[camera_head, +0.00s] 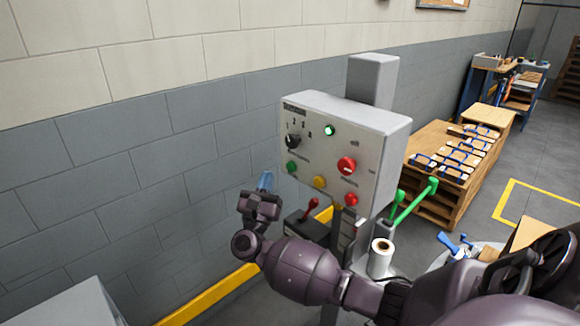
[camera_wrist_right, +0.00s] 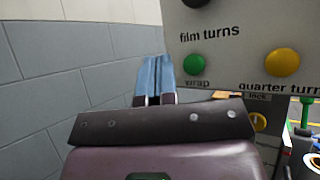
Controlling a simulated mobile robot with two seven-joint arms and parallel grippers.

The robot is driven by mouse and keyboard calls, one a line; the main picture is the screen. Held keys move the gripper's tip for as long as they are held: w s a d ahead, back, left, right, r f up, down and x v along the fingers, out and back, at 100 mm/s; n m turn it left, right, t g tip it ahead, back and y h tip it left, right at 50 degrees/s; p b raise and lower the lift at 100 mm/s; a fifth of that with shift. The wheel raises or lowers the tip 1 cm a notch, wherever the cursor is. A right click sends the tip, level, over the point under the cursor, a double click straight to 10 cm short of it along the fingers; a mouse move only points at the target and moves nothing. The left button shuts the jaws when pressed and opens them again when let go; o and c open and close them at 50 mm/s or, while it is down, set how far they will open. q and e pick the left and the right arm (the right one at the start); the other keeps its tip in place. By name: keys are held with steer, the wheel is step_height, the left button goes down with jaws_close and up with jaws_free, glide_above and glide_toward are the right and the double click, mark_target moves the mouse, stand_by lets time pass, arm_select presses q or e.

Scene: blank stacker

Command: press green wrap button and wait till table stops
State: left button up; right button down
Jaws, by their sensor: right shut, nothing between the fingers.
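The green wrap button (camera_head: 292,167) is at the lower left of the grey control panel (camera_head: 325,160). In the right wrist view the green button (camera_wrist_right: 194,64) sits above the label "wrap", just right of the fingertips. My right gripper (camera_head: 265,180) is shut and empty, with its blue fingers together. In the right wrist view the fingers (camera_wrist_right: 156,76) point up beside the panel's left edge, left of the green button; I see no contact with it. Part of the round table (camera_head: 440,262) shows at lower right, partly hidden by my arm. My left gripper is not in view.
The panel also has a yellow button (camera_head: 319,182), red buttons (camera_head: 346,164), a black knob (camera_head: 292,141) and a lit green lamp (camera_head: 330,131). A white film roll (camera_head: 381,257) and green handles (camera_head: 412,202) stand below right. A block wall is close at left.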

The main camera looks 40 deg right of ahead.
mark_target(291, 167)
steer(key=d, duration=0.4)
steer(key=shift+w+b, duration=0.2)
steer(key=shift+b, duration=0.15)
stand_by(1.7)
steer(key=shift+d+b, duration=0.3)
steer(key=shift+d, duration=0.1)
